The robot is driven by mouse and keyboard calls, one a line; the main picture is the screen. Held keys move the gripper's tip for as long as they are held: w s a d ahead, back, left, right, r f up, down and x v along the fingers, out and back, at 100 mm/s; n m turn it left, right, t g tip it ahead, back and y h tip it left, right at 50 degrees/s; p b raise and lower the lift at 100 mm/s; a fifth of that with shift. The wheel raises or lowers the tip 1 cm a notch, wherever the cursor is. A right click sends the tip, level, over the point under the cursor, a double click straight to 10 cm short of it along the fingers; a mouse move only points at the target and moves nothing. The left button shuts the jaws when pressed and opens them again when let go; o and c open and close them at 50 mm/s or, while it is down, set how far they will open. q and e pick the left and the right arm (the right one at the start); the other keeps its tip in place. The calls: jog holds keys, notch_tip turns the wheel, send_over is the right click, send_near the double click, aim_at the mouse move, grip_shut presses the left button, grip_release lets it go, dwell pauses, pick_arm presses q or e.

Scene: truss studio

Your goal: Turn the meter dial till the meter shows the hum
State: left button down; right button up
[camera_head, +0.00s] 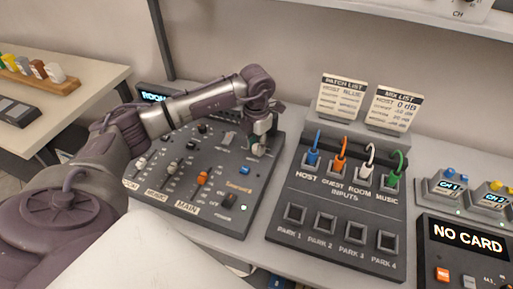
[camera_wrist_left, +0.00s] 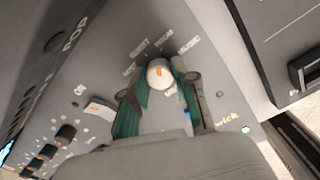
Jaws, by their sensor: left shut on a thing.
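The meter dial, a round pale knob with an orange mark (camera_wrist_left: 160,72), sits on the dark mixer panel, with labels around it including HOST, GUEST, ROOM and MUSIC. In the left wrist view the knob stands between the green-padded fingers of my left gripper (camera_wrist_left: 160,92), which is shut on it. In the head view my left gripper (camera_head: 262,145) reaches down to the mixer's upper right and hides most of the dial. A lit display (camera_head: 153,96) behind the mixer shows letters starting ROO; my arm hides the rest. My right gripper is not in view.
The mixer (camera_head: 245,199) has several faders and knobs. Right of it, a patch panel (camera_head: 284,238) holds blue, orange, white and green plugs in its inputs, with empty PARK sockets below. Two cards stand behind it. A NO CARD unit (camera_head: 463,260) is at the far right.

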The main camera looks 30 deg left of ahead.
aim_at(256, 146)
pick_arm(q)
jog(key=shift+m+b, duration=0.35)
jog(key=shift+m, duration=0.45)
jog(key=c, duration=0.9)
grip_release()
jog(key=shift+r, duration=0.15)
notch_tip(256, 146, up, 12)
jog(key=shift+f, duration=0.1)
